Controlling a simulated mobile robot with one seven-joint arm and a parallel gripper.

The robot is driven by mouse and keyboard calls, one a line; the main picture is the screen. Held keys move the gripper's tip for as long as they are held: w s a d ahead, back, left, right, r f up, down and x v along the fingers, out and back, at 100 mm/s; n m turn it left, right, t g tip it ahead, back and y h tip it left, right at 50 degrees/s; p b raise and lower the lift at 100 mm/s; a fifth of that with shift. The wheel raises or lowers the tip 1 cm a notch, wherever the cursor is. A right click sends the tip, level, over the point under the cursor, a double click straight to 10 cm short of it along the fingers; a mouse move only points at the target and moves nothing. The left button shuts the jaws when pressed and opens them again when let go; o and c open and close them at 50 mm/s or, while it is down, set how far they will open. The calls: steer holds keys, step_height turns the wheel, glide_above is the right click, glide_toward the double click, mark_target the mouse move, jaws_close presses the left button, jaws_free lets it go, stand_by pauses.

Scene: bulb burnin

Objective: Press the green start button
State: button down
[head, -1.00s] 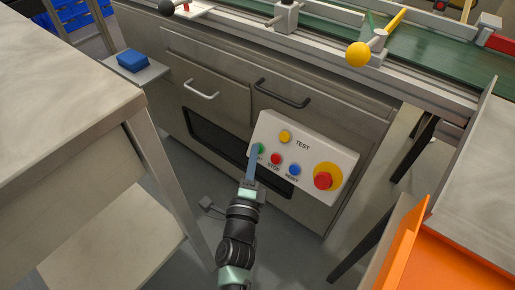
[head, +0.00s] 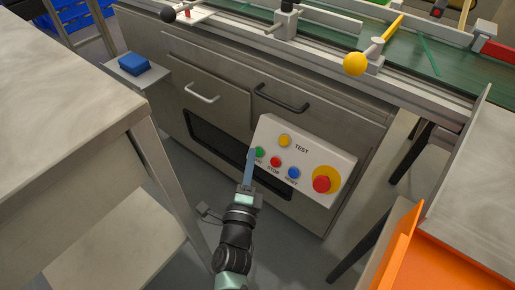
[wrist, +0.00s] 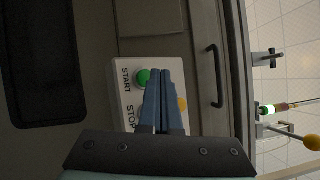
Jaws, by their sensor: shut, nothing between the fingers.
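The green start button (head: 259,153) is on the upper left part of a white control panel (head: 336,159) on the cabinet front. In the head view the fingertips are just left of the green button. In the wrist view my fingertips (wrist: 161,72) appear just right of the button, which is mostly uncovered. I cannot tell whether they touch the panel.
A yellow button (head: 285,141), a red STOP button (head: 275,162), a blue button (head: 293,173) and a large red mushroom button (head: 321,184) share the panel. A worktable (head: 70,80) stands left, an orange bin (head: 455,262) right. Drawer handles (head: 281,97) protrude above the panel.

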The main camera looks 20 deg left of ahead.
steer(key=s+p, duration=0.1)
steer(key=s+a+r+p, duration=0.1)
steer(key=p, duration=0.1)
steer(key=s+r+p, duration=0.1)
steer(key=s+p, duration=0.1)
steer(key=shift+a+r, duration=0.2)
steer(key=shift+a, duration=0.05)
steer(key=shift+s, duration=0.1)
stand_by(0.9)
